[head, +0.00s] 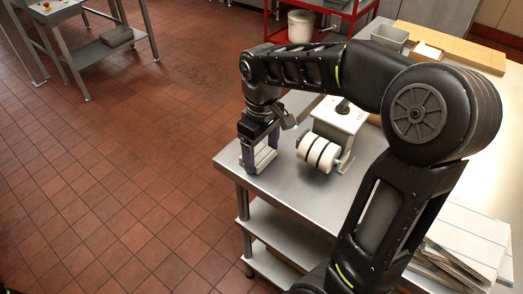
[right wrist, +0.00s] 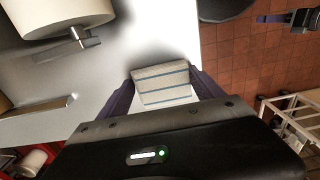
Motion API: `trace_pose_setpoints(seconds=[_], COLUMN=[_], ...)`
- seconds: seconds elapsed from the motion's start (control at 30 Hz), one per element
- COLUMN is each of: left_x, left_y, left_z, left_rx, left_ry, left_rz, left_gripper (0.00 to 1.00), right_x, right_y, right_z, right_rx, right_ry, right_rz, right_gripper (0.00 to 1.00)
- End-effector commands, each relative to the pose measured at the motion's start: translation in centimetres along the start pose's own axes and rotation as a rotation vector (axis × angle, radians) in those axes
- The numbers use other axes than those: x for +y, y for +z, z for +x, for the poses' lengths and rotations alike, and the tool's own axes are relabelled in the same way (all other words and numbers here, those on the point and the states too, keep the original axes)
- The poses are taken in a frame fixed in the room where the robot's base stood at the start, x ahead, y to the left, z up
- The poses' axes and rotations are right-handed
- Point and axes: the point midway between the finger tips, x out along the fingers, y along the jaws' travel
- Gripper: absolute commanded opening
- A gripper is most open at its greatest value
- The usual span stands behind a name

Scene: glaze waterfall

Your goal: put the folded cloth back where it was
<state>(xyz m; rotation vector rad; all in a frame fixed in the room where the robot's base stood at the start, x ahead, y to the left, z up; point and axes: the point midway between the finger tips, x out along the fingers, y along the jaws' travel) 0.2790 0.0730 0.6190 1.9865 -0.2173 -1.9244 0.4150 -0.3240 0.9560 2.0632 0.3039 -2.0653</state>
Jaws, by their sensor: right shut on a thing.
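My right gripper (head: 260,156) is at the near-left corner of the steel table (head: 215,157), with its purple fingers pointing down. It is shut on the folded cloth (right wrist: 163,84), which is whitish with thin blue-grey stripes. In the head view the cloth (head: 266,159) shows as a pale strip between the fingers. I cannot tell whether it touches the tabletop. A purple and dark part at the top right of the right wrist view looks like my left gripper (right wrist: 290,18); its jaws are too small to read.
A white device with rollers (head: 320,153) stands just right of the cloth. A stack of pale, flat, blue-lined pieces (head: 470,243) lies at the table's right. A grey bin (head: 390,37) stands at the back. A red rack (head: 275,22) is behind. Open tiled floor lies left.

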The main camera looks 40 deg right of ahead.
Motion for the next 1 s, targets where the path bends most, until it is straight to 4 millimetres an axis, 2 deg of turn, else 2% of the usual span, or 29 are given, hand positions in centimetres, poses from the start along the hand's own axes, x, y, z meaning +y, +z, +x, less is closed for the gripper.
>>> trace_pose_setpoints(seconds=[0.17, 0.2, 0.47, 0.83, 1.0], left_x=[-0.1, -0.1, -0.1, 0.0, -0.1], left_y=[0.0, 0.0, 0.0, 0.0, 0.0], left_z=[0.3, 0.3, 0.2, -0.1, 0.1], left_rx=[0.0, 0.0, 0.0, 0.0, 0.0], left_ry=[0.0, 0.0, 0.0, 0.0, 0.0], left_rz=[0.0, 0.0, 0.0, 0.0, 0.0], left_gripper=[0.36, 0.36, 0.36, 0.36, 0.36], right_x=[0.0, 0.0, 0.0, 0.0, 0.1], right_y=[0.0, 0.0, 0.0, 0.0, -0.1], right_z=[0.3, 0.4, 0.3, -0.3, -2.3], right_rx=[0.0, 0.0, 0.0, 0.001, 0.005], right_ry=[0.0, 0.0, 0.0, 0.0, 0.002], right_rz=[0.0, 0.0, 0.0, 0.0, 0.0], right_gripper=[0.38, 0.77, 0.98, 0.98, 0.98])
